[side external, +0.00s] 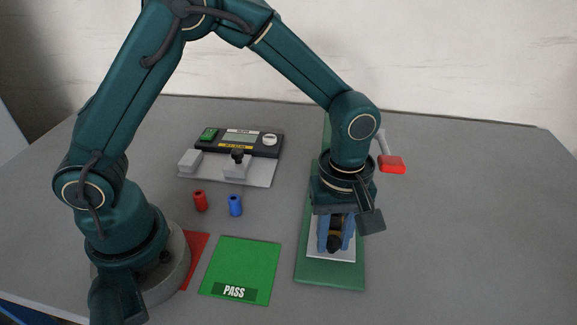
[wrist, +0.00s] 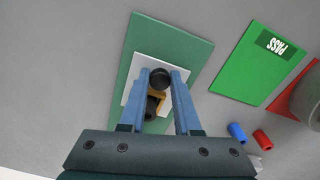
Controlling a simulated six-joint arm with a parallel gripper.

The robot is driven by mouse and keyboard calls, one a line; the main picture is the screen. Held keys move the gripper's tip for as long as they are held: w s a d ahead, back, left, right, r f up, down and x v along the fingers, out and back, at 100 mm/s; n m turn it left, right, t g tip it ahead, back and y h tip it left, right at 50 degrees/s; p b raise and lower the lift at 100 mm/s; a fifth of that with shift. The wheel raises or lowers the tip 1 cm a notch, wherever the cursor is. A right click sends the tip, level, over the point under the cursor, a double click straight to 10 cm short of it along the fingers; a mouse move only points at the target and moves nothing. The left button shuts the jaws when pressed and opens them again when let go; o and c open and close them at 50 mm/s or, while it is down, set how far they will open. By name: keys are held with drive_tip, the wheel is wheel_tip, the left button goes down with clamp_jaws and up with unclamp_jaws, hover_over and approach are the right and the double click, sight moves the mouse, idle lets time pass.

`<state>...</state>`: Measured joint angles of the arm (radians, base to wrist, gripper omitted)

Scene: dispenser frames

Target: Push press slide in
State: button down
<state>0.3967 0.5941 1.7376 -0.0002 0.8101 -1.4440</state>
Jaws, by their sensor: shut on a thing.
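The press has a long green base (side external: 330,278) at the right of the side view, with a red-handled lever (side external: 392,164) up behind my wrist. A pale slide plate (side external: 318,254) lies on the front part of the base; it also shows in the wrist view (wrist: 133,90). A black knob (side external: 334,244) and a yellow-brown part with a dark round opening (wrist: 154,102) sit on the plate. My gripper (side external: 335,240) points down with its blue fingers on either side of the knob, shut on it. My wrist hides the middle of the press.
A green PASS mat (side external: 240,265) lies left of the press, with a red mat (side external: 194,255) partly behind my base. Red (side external: 200,201) and blue (side external: 235,205) cylinders stand behind it. A gauge device (side external: 238,140) stands farther back. The table right of the press is clear.

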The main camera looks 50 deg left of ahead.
sight(334, 241)
drive_tip(key=c, duration=0.6)
unclamp_jaws()
drive_tip(key=shift+r, duration=2.6)
